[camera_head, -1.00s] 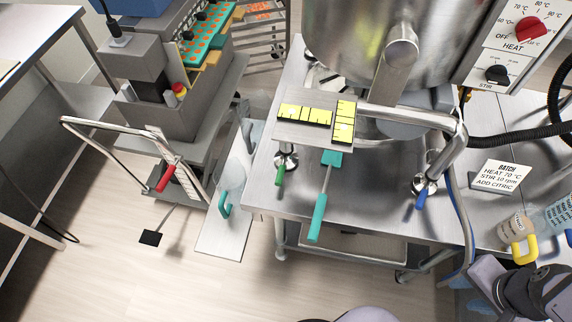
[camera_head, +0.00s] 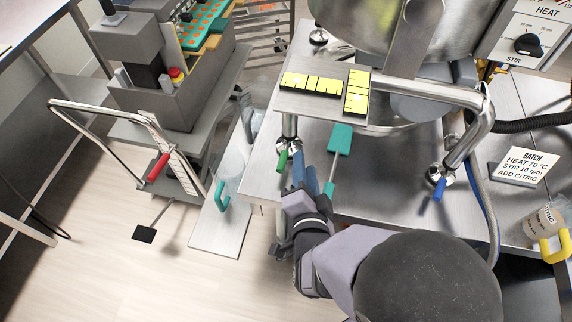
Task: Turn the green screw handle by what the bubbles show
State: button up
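The green screw handle (camera_head: 282,160) sits at the foot of the left front leg of the kettle stand, near the bench's front edge. The blue screw handle (camera_head: 439,188) is at the right leg. Two yellow bubble vials, one lengthwise (camera_head: 312,84) and one crosswise (camera_head: 356,92), lie on the metal plate (camera_head: 300,107) above the green handle. Their bubbles are too small to read. My gripper (camera_head: 304,172) points up the picture just right of the green handle, apparently empty. Whether its fingers are apart is unclear.
A teal spatula (camera_head: 340,139) lies on the bench (camera_head: 395,200) right beside my gripper, its handle partly hidden by my arm. A red-handled lever (camera_head: 158,167) stands left. A batch card (camera_head: 526,164) and a yellow-handled jug (camera_head: 545,225) are at right.

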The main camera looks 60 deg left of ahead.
aim_at(283, 159)
jog(key=shift+n+g+y, duration=0.5)
jog(key=shift+y, duration=0.1)
jog(key=s, duration=0.3)
jog(key=s+f, duration=0.1)
jog(key=s, duration=0.1)
jog(key=shift+s+d, duration=0.2)
jog(key=shift+d, duration=0.05)
jog(key=shift+p+x, duration=0.9)
jog(key=shift+x, duration=2.8)
grip_shut()
